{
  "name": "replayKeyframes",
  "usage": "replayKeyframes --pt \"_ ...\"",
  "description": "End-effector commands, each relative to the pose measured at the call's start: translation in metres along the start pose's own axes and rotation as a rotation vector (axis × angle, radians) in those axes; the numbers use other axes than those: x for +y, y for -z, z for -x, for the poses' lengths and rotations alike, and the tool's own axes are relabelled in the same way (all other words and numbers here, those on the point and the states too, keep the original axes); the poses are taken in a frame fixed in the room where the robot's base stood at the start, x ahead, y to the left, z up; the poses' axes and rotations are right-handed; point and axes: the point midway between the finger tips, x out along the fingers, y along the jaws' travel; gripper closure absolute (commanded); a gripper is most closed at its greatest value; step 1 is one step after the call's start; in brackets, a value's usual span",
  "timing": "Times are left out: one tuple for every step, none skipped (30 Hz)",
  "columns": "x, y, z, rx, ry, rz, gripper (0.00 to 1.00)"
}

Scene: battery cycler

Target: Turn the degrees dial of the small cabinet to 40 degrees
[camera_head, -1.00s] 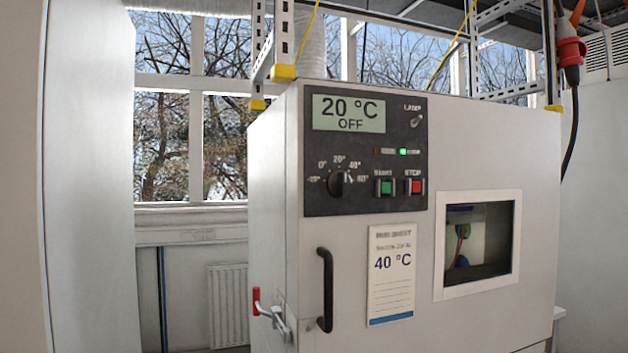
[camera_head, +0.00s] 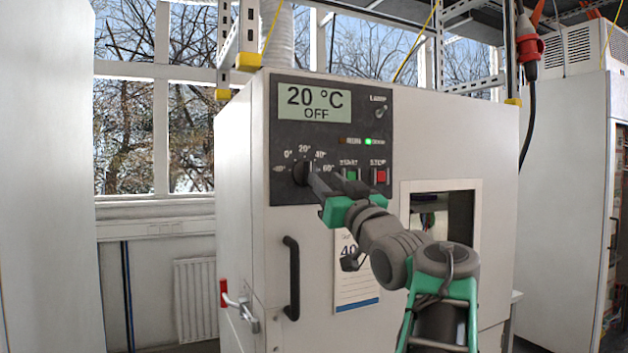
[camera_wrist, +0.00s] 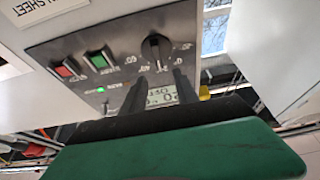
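The black degrees dial (camera_head: 300,173) sits on the dark control panel at the upper left of the small cabinet's front (camera_head: 235,180), with degree marks around its top. The display (camera_head: 314,104) reads 20 °C, OFF. My gripper (camera_head: 315,183) is at the panel, just right of and slightly below the dial in the head view, partly covering its right side. In the wrist view, the dial (camera_wrist: 155,47) appears just beyond my two dark fingertips (camera_wrist: 161,73), which are apart with nothing between them. Contact with the dial and its exact pointer setting cannot be told.
The green START button (camera_head: 351,174) and red STOP button (camera_head: 380,176) are close right of my gripper. A black door handle (camera_head: 291,278) and a sheet (camera_head: 356,290), partly hidden by my arm, are below. A window (camera_head: 470,205) is right. A red-tipped latch (camera_head: 224,292) projects at lower left.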

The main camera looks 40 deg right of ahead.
Motion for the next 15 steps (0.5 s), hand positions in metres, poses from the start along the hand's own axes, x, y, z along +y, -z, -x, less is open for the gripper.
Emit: replayKeyframes --pt "0.0 0.002 -0.006 0.004 0.002 -0.005 0.64" --pt "-0.001 0.003 -0.011 0.003 0.003 -0.006 0.64" --pt "-0.001 0.004 -0.018 0.003 0.004 -0.005 0.64" --pt "-0.001 0.004 -0.024 0.002 0.004 -0.006 0.64" --pt "-0.002 0.004 -0.031 0.002 0.004 -0.007 0.64" --pt "-0.001 0.004 -0.039 0.002 0.003 -0.006 0.64" --pt "-0.001 0.004 -0.045 0.001 0.003 -0.007 0.64" --pt "-0.001 0.004 -0.051 0.001 0.002 -0.006 0.64" --pt "-0.001 0.004 -0.058 0.001 0.002 -0.006 0.64" --pt "-0.001 0.004 -0.062 0.001 0.001 -0.005 0.64" --pt "0.0 0.003 -0.066 0.001 0.001 -0.005 0.64" --pt "-0.001 0.003 -0.07 0.001 0.001 -0.004 0.64" --pt "-0.001 0.002 -0.072 0.002 0.0 -0.003 0.64" --pt "0.0 0.002 -0.074 0.002 -0.001 -0.003 0.64" --pt "0.0 0.001 -0.075 0.001 -0.001 -0.003 0.64"
